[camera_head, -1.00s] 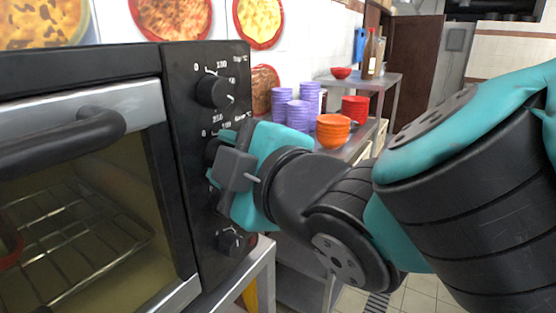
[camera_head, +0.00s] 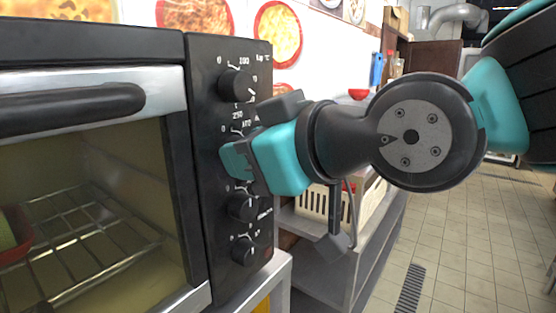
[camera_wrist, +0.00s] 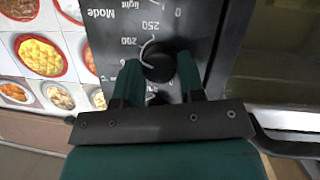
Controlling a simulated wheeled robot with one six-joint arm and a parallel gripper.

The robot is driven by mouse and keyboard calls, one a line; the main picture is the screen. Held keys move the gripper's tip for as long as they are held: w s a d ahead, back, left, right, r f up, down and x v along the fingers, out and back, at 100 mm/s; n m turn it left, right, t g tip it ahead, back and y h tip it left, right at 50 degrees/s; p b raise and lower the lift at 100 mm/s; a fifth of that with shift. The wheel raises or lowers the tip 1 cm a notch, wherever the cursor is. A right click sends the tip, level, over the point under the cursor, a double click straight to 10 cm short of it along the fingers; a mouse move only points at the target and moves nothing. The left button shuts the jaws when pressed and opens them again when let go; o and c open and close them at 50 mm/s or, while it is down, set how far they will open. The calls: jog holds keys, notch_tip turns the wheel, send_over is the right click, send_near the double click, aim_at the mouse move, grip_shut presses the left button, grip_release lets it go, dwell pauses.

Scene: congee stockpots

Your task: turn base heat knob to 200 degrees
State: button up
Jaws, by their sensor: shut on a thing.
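The black oven control panel (camera_head: 208,130) carries a column of round knobs. My gripper (camera_head: 236,160) is at the second knob from the top and hides it in the head view. In the wrist view, the black knob (camera_wrist: 158,60) sits between my two teal fingers, which are shut on its sides. The panel print is upside down there: 250 is above the knob, 200 to its upper left, 0 to its upper right. The knob's pointer is not clear, and its name is not readable.
The top knob (camera_head: 237,84) is just above my gripper; the third knob (camera_head: 243,207) and bottom knob (camera_head: 246,250) are below. The oven door handle (camera_head: 70,108) juts out at left. A metal shelf (camera_head: 325,250) stands behind at right. Tiled floor (camera_head: 460,240) is open.

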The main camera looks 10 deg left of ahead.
jog(key=shift+m, duration=0.4)
jog(key=shift+b, duration=0.3)
jog(key=o, duration=0.9)
